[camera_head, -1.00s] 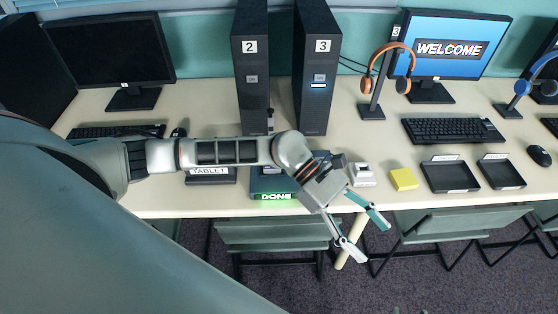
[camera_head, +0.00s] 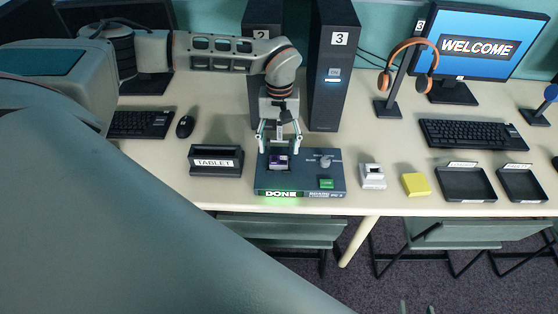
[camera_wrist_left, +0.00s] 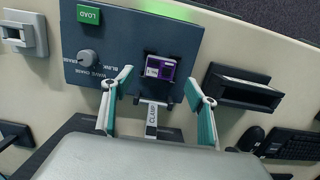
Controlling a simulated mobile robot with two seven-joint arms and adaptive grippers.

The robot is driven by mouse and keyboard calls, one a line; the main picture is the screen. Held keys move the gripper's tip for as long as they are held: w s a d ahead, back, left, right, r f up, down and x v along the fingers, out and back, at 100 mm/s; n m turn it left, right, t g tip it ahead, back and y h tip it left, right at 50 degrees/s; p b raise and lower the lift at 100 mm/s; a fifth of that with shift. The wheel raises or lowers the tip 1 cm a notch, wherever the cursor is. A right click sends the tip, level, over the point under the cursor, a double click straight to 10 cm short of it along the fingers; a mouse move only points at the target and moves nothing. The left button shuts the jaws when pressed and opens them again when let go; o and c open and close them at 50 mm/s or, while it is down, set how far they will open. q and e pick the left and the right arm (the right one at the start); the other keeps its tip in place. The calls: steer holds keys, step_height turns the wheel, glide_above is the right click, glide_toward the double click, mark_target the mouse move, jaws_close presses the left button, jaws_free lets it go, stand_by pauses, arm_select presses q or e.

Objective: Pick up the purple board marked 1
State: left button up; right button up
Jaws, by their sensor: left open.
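The purple board (camera_head: 279,161) sits in a slot on the dark board station (camera_head: 300,180), whose front edge shows a lit green DONE sign. The board also shows in the left wrist view (camera_wrist_left: 160,68), with a small pale label too small to read. My left gripper (camera_head: 280,148) is open just behind and above the board. In the left wrist view its two fingers (camera_wrist_left: 160,80) stand apart on either side of the board, with nothing between them in its grasp. A clamp marked CLAMP (camera_wrist_left: 152,118) lies between the fingers.
A TABLET stand (camera_head: 215,162) is left of the station. A white device (camera_head: 372,176), a yellow block (camera_head: 416,185) and dark trays (camera_head: 466,184) are to its right. Towers marked 2 (camera_head: 262,60) and 3 (camera_head: 334,75) stand close behind my gripper.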

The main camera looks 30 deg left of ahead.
mark_target(279, 160)
arm_select(q)
steer(key=shift+s+d+f, duration=0.1)
steer(key=shift+s+f, duration=0.05)
steer(key=shift+f, duration=1.05)
steer(key=shift+s+d+f, duration=0.1)
steer(key=shift+s+f, duration=0.05)
steer(key=shift+f, duration=1)
steer(key=c, duration=1.2)
steer(key=shift+o, duration=0.2)
steer(key=shift+r, duration=0.15)
